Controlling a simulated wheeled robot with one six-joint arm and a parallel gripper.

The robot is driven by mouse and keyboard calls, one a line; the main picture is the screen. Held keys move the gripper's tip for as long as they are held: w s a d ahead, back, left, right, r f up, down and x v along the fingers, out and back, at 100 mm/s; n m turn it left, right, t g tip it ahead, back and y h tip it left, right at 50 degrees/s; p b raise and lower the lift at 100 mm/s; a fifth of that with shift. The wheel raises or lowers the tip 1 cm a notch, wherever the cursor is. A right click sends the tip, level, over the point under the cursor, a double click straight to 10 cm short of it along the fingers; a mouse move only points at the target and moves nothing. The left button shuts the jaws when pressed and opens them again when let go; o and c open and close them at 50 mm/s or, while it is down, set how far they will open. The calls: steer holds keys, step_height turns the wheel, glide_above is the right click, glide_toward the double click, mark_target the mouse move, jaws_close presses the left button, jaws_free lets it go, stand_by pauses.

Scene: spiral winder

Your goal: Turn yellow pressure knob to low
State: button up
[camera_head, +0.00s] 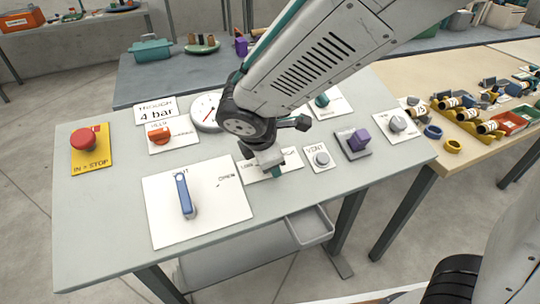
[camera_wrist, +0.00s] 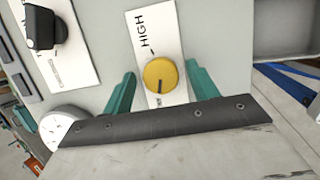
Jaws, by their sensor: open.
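The yellow pressure knob (camera_wrist: 160,75) is round, with a dark pointer line toward the bottom of the wrist view. It sits on a white plate (camera_wrist: 151,22) with HIGH printed above it. The label below the knob is mostly hidden by my gripper body. My gripper (camera_wrist: 160,70) is open, with one teal finger on each side of the knob. A gap shows at the left finger; the right finger is very close, and I cannot tell whether it touches. In the head view my gripper (camera_head: 272,168) is over the plate (camera_head: 292,158) and hides the knob.
A round gauge (camera_head: 206,110) stands behind my gripper. The grey VENT button (camera_head: 321,158) and purple block (camera_head: 358,140) are to the right. A blue lever (camera_head: 184,195) and red stop button (camera_head: 84,139) are to the left. A grey tray (camera_head: 310,228) hangs at the front edge.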

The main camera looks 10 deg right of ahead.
steer(key=v, duration=0.8)
steer(key=shift+f, duration=0.1)
steer(key=s+d+r+m+g+y, duration=0.1)
steer(key=s+d+r+m, duration=0.1)
steer(key=s+d+m, duration=0.6)
steer(key=s+d+r+m+g+y, duration=0.1)
steer(key=s+d+r+m+g, duration=0.1)
steer(key=s+d+m, duration=0.6)
steer(key=d+r+m, duration=0.1)
steer(key=d+m, duration=0.3)
steer(key=d, duration=0.2)
steer(key=shift+d+r+m, duration=0.25)
steer(key=shift+d+m, duration=0.15)
